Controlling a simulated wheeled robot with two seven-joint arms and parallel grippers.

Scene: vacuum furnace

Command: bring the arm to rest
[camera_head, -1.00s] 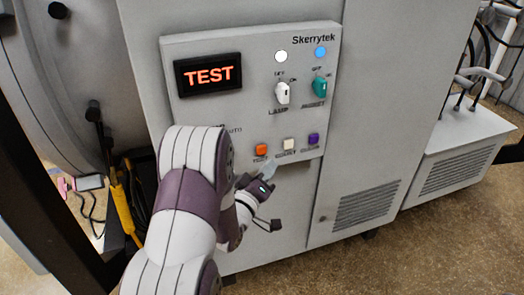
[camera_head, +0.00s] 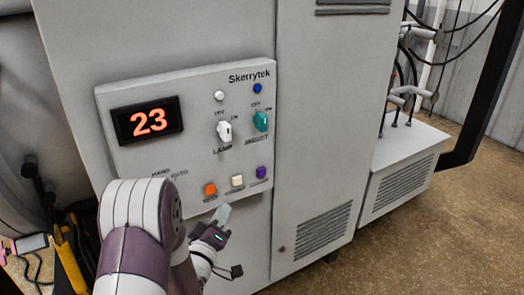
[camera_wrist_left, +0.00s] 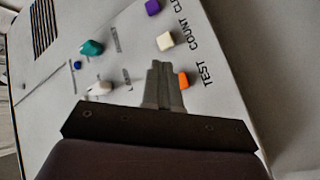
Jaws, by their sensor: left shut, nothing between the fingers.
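My left gripper (camera_head: 221,214) is shut and empty, just below the row of buttons on the control panel (camera_head: 95,120). The orange button (camera_head: 210,189), the white button (camera_head: 237,181) and the purple button (camera_head: 261,172) sit in a row above its tip. In the left wrist view the closed fingers (camera_wrist_left: 157,70) point at the panel between the orange button (camera_wrist_left: 183,80) and the white button (camera_wrist_left: 166,41); I cannot tell the gap. My arm covers the panel's lower left. My right gripper is out of view.
The display (camera_head: 148,121) reads 23. The white lamp knob (camera_head: 224,131) and green knob (camera_head: 261,121) are above the buttons. The two indicators above them look unlit. A yellow-handled item (camera_head: 68,255) and cables are at lower left. Open floor (camera_head: 440,240) lies at right.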

